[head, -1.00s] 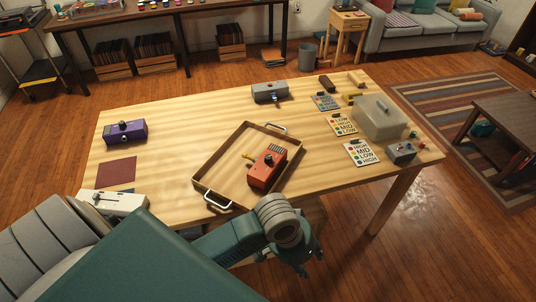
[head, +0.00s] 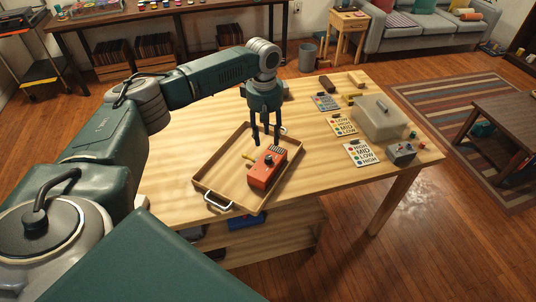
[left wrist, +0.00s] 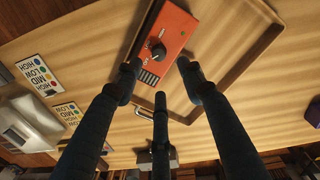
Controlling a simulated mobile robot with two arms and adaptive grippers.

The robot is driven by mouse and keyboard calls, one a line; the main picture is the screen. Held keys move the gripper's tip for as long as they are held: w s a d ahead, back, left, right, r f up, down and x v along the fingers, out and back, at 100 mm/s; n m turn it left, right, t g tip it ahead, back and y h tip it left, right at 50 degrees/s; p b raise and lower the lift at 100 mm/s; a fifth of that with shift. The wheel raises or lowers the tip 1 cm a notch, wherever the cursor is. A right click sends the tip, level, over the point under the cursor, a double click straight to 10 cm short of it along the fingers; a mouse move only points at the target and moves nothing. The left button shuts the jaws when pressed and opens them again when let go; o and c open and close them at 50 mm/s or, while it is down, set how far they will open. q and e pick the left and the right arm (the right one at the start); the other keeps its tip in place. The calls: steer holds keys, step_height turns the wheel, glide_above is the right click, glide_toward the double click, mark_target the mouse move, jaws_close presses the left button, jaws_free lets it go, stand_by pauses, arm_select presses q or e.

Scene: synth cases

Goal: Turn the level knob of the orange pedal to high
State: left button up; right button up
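The orange pedal (head: 262,176) lies in the wooden tray (head: 212,194) on the table. Its dark level knob (head: 268,159) is on its top face, and the knob also shows in the left wrist view (left wrist: 158,51). I cannot tell which mark the knob points to. My left gripper (head: 267,142) is open and empty, fingers pointing down, just above the far end of the pedal. In the left wrist view its fingertips (left wrist: 158,76) are spread beside the dark-striped end of the pedal, apart from the knob. My right gripper is not in view.
Cards with coloured dots (head: 357,154), a clear-lidded box (head: 380,118) and a small grey pedal (head: 402,149) stand at the right. My left arm hides the table's left part.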

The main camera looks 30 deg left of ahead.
mark_target(268, 157)
arm_select(q)
steer(key=f, duration=0.5)
steer(key=f+p, duration=0.1)
steer(key=f, duration=0.3)
steer(key=shift+w+d+f, duration=0.15)
steer(key=shift+d+f, duration=0.05)
steer(key=shift+f, duration=0.15)
jaws_close()
